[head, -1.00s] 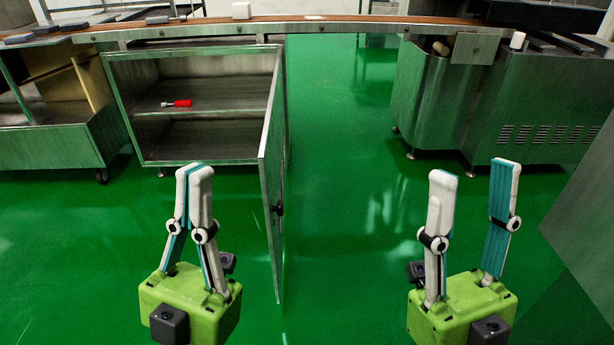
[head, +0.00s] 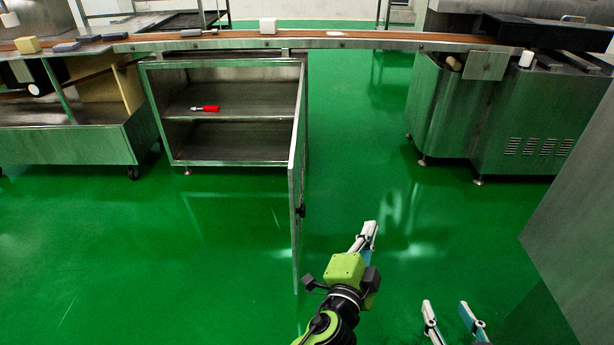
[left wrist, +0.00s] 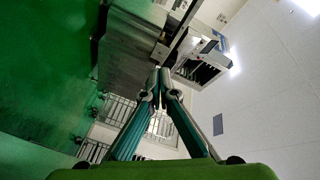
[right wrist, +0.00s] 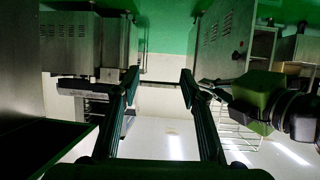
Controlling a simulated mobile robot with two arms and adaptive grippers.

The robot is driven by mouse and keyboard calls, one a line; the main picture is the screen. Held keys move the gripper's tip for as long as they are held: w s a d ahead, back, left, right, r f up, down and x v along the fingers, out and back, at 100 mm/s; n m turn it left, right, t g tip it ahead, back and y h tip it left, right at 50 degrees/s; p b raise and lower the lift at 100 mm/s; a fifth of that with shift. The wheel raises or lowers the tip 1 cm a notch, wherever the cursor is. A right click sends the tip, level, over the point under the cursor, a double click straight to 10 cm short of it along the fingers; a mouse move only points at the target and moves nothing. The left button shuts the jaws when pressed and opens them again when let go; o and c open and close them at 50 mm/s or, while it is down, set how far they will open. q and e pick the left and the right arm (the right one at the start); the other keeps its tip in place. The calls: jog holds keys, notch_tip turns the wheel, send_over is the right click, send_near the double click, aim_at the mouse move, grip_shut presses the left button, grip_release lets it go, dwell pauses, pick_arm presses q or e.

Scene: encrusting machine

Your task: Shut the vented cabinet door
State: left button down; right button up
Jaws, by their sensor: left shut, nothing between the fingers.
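An open cabinet door (head: 297,180) stands out from the right front edge of a metal cabinet (head: 228,163), seen nearly edge-on in the head view. A dark handle (head: 301,211) is on its right side. No vents are visible on it from this angle. The open cabinet shows a shelf with a red-handled tool (head: 206,109) on it. My left gripper (head: 370,228) is shut and empty, to the right of the door and apart from it; its fingers also meet in the left wrist view (left wrist: 159,72). My right gripper (head: 444,304) is open and empty, low in the head view.
A machine with vent slots (head: 540,147) stands at the right. A conveyor (head: 340,43) runs across the back, above the cabinet. A wheeled metal unit (head: 75,144) is at the left. A grey panel (head: 580,200) is close at the right. Green floor around the door is clear.

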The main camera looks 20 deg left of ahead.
jog(key=s+d+f+g+h+p, duration=0.1)
jog(key=s+d+f+g+p, duration=0.15)
jog(key=s+f+g, duration=0.4)
jog(key=s+d+f+g+h+p, duration=0.1)
jog(key=s+d+f+g+h, duration=0.15)
jog(key=s, duration=0.75)
pick_arm(q)
jog(key=w+a+r+y, duration=0.1)
jog(key=w+a+y, duration=0.1)
jog(key=a, duration=0.4)
jog(key=w+a+r+g+y, duration=0.1)
jog(key=w+a+y, duration=0.2)
jog(key=a+y, duration=0.2)
jog(key=w+a+r+n+y, duration=0.1)
jog(key=w+a+y, duration=0.1)
jog(key=a, duration=0.4)
jog(key=shift+w+a+g+y+b, duration=0.2)
jog(key=shift+a+g+y+b, duration=0.15)
jog(key=shift+y, duration=0.45)
pick_arm(e)
jog(key=shift+m+t+y, duration=0.3)
jog(key=shift+t+y, duration=0.35)
jog(key=shift+t, duration=0.05)
jog(key=shift+w+a+r, duration=0.1)
jog(key=shift+w+a, duration=0.05)
jog(key=shift+w, duration=0.95)
jog(key=shift+w+a+r, duration=0.1)
jog(key=shift+w, duration=1)
pick_arm(q)
jog(key=shift+a, duration=0.1)
